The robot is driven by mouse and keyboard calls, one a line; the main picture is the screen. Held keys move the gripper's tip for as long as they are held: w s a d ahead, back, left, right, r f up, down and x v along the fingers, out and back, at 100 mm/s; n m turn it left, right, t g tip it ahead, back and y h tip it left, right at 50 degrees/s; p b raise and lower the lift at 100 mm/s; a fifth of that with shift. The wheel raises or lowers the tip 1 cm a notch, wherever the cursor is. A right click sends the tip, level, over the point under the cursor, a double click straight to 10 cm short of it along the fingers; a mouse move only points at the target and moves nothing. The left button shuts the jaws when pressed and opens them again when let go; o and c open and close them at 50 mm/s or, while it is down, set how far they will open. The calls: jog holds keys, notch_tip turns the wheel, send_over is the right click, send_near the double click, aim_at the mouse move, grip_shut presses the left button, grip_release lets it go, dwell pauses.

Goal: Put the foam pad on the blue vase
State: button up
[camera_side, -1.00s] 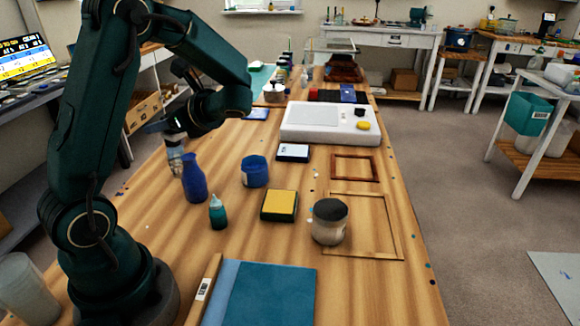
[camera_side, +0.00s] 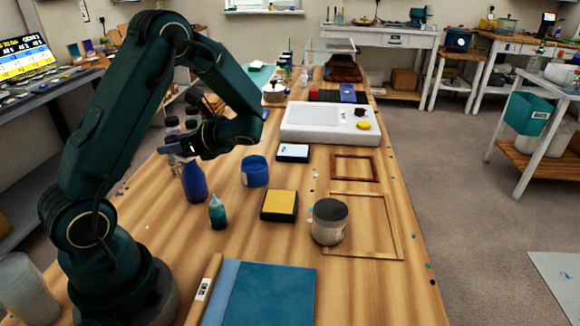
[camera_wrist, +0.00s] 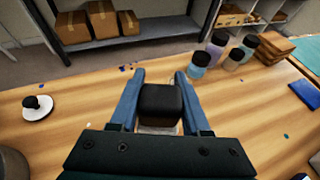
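The blue vase (camera_side: 195,184) stands upright on the wooden table in the side view, its top hidden by my gripper. My gripper (camera_side: 174,150) is at the height of the vase's top. In the wrist view my gripper (camera_wrist: 160,98) has its two blue fingers against the sides of a black, rounded block (camera_wrist: 160,103) with a pale part under it. I cannot tell for certain whether this block is the foam pad. A yellow pad (camera_side: 280,202) lies in a dark frame right of the vase. The vase cannot be made out in the wrist view.
A teal bottle (camera_side: 217,212) and a blue tub (camera_side: 255,171) stand close to the vase. A dark-lidded jar (camera_side: 329,222) is farther right. Several capped bottles (camera_wrist: 217,43) stand beyond my gripper. A white disc with a black knob (camera_wrist: 37,110) lies left.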

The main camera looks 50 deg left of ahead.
jog(key=o, duration=0.4)
jog(key=v, duration=1.2)
jog(key=shift+s+d+r+n+t+h, duration=0.15)
jog(key=shift+s+d+n+t+h, duration=1)
jog(key=shift+d+n+t+h, duration=1.25)
jog(key=shift+s+d+r+n+t+h, duration=0.1)
jog(key=shift+s+d+n+t+h, duration=1.45)
jog(key=shift+d, duration=1.6)
jog(key=shift+s+d+r+n+t+h, duration=0.15)
jog(key=shift+s+d+n+t+h, duration=0.9)
jog(key=shift+d+n+h, duration=1.5)
jog(key=shift+w+d+t+y, duration=0.25)
jog(key=shift+w+t+y, duration=0.05)
